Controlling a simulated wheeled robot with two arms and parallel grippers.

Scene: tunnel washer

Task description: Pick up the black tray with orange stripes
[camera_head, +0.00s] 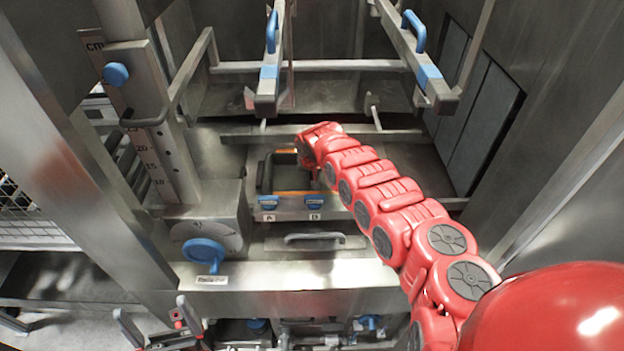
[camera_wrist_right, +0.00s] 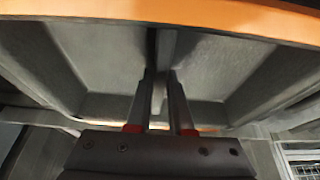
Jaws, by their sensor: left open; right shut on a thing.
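In the right wrist view a grey tray-like thing with ribs and a broad orange edge (camera_wrist_right: 230,17) fills the upper part. My right gripper (camera_wrist_right: 161,76) is shut on its thin middle rib, with the fingers on either side. In the head view the red right arm reaches into the steel machine, and its wrist hides the right fingers and most of the tray. Only an orange strip (camera_head: 290,191) and a dark handle-like bar (camera_head: 265,172) show beside it. My left gripper (camera_head: 158,324) is open and empty at the lower left, outside the machine.
Steel rails with blue handles (camera_head: 419,31) stand above the wrist. A post with a scale (camera_head: 155,155) and a blue knob (camera_head: 203,252) are on the left. Two blue knobs sit on a front bar (camera_head: 290,214). A grey wall panel (camera_head: 480,115) bounds the right side.

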